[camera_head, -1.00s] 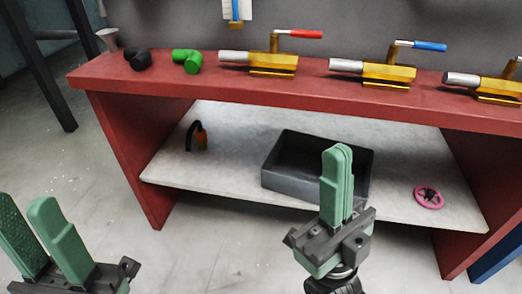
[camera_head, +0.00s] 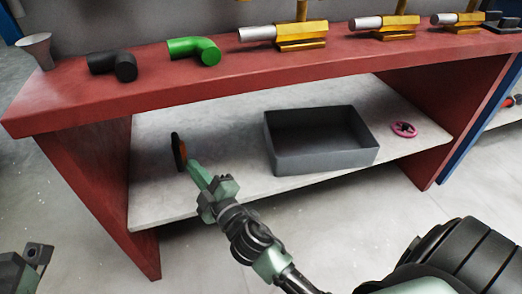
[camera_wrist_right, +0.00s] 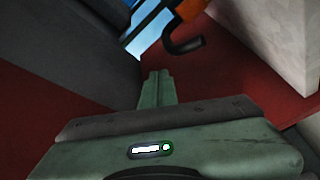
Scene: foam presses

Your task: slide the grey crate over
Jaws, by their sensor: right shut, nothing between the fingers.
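The grey crate (camera_head: 325,160) is an open, empty box on the pale shelf (camera_head: 230,205) under the red bench, right of the shelf's middle. My right gripper (camera_head: 191,166) is shut and empty. Its green fingers point at the shelf's left part, left of the crate and apart from it, close to an orange and black item (camera_head: 179,150). In the right wrist view, the shut fingertips (camera_wrist_right: 157,74) show below that orange item with its black hook (camera_wrist_right: 186,32); the crate cannot be made out there. Part of my left gripper's body (camera_head: 22,268) shows at the lower left corner; its fingers are out of frame.
A pink handwheel (camera_head: 403,129) lies on the shelf right of the crate. The red bench top (camera_head: 150,95) overhangs the shelf, with side panels at both ends. Pipe elbows and yellow clamps stand on top. The shelf between the orange item and crate is clear.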

